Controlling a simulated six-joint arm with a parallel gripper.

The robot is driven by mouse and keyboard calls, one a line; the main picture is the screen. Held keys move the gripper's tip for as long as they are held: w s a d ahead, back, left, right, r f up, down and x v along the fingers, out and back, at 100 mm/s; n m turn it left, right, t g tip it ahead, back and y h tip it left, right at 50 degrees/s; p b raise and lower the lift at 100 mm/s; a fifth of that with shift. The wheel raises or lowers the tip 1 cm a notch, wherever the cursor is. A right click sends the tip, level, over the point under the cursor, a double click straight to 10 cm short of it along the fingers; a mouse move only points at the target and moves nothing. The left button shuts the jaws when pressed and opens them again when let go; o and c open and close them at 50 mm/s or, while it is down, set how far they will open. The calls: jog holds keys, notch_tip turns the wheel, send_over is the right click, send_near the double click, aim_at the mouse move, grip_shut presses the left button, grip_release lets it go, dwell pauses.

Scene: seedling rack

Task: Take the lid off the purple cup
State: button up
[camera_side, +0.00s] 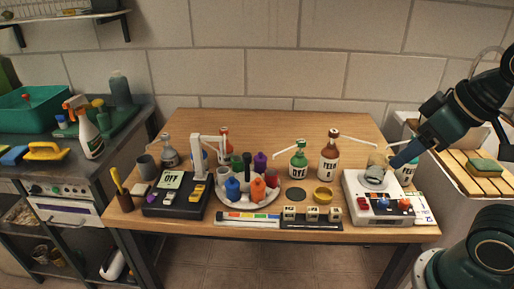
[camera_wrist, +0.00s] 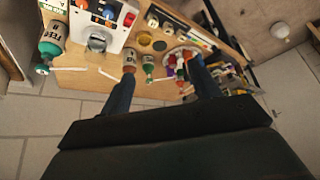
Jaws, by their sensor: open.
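A small purple container (camera_side: 260,161) with a narrower top stands at the back of the round white tray (camera_side: 248,206); it is the likeliest purple cup. It is too small to tell its lid from its body. My gripper (camera_side: 397,163) is at the right, above the white machine and well away from the tray. In the wrist view, my gripper (camera_wrist: 162,70) shows two blue fingers spread wide with nothing held between them.
The white machine (camera_side: 412,211) stands below my gripper. A black scale (camera_side: 174,205) is left.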

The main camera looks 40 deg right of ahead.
jog(key=shift+r, duration=0.1)
jog(key=w+a+r+m+g+y, duration=0.1)
jog(key=w+r+m, duration=0.3)
jog(key=w, duration=0.7)
jog(key=w+a+r+m+g+y, duration=0.15)
jog(key=w+m, duration=0.35)
jog(key=w, duration=0.6)
jog(key=w+d+f+m+g, duration=0.1)
jog(key=w+d+f+m, duration=0.1)
jog(key=w+f+m, duration=0.2)
jog(key=w+d+f+m+g, duration=0.2)
jog(key=w+f+m, duration=0.3)
jog(key=w, duration=0.8)
notch_tip(320, 180, down, 4)
jog(key=shift+w+d+r+h, duration=0.2)
jog(key=shift+d+h, duration=0.15)
jog(key=shift+d, duration=0.2)
jog(key=shift+f, duration=0.2)
send_over(263, 156)
jog(key=shift+f, duration=4.1)
jog(key=shift+f, duration=0.1)
